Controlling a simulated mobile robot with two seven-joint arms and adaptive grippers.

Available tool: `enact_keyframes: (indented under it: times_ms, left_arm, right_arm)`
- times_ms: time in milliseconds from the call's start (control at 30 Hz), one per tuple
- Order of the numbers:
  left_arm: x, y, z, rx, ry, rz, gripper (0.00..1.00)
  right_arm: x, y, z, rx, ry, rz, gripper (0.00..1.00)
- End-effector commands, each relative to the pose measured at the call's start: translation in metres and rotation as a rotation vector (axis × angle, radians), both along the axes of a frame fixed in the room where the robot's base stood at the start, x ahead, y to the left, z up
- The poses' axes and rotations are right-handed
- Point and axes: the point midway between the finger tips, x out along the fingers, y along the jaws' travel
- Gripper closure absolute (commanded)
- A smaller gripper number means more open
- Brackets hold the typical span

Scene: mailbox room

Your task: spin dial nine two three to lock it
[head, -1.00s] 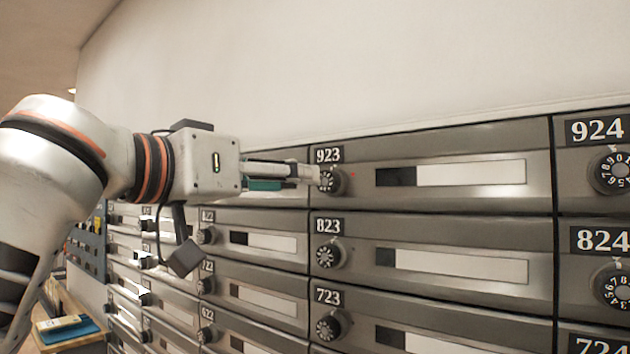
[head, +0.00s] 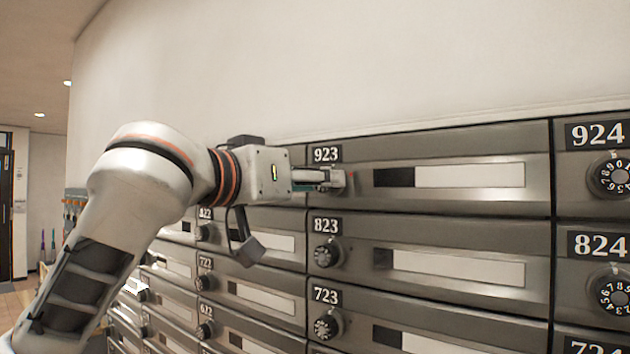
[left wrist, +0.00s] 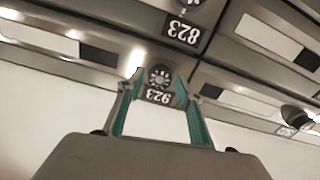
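The dial of box 923 (left wrist: 160,77) is round and dark with white numbers. In the left wrist view, which is upside down, it sits between the tips of my left gripper (left wrist: 159,84). The two teal-lined fingers are spread, one on each side of the dial, with a small gap visible. In the head view my left gripper (head: 338,180) reaches in from the left and its fingers cover most of the dial. The 923 label (head: 327,154) shows just above them. My right gripper is in neither view.
Box 823's dial (head: 328,252) and box 723's dial (head: 327,325) sit below. Box 924's dial (head: 611,175) is at the right. Plain wall (head: 380,70) rises above the boxes, with free room there.

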Motion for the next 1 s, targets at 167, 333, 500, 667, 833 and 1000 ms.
enact_keyframes:
  times_ms: [167,333,500,667,833,1000]
  left_arm:
    - [0.0,0.0002,0.0,0.0,0.0,0.0,0.96]
    - [0.0,0.0004,0.0002,0.005,-0.003,0.001,0.96]
    - [0.0,0.0005,0.0003,0.038,-0.028,0.001,0.96]
    - [0.0001,0.0008,0.0004,0.108,-0.079,0.002,0.96]
    - [0.0,0.0011,0.0008,0.221,-0.161,0.003,0.96]
    - [-0.0001,0.0011,0.0009,0.351,-0.256,0.003,0.96]
  right_arm:
    - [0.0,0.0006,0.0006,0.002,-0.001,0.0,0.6]
    - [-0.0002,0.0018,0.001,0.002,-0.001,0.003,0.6]
    - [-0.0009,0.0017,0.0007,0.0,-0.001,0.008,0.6]
    - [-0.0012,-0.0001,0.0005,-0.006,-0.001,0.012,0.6]
    - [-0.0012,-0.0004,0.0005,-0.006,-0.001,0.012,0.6]
    - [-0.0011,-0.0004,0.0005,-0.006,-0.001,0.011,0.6]
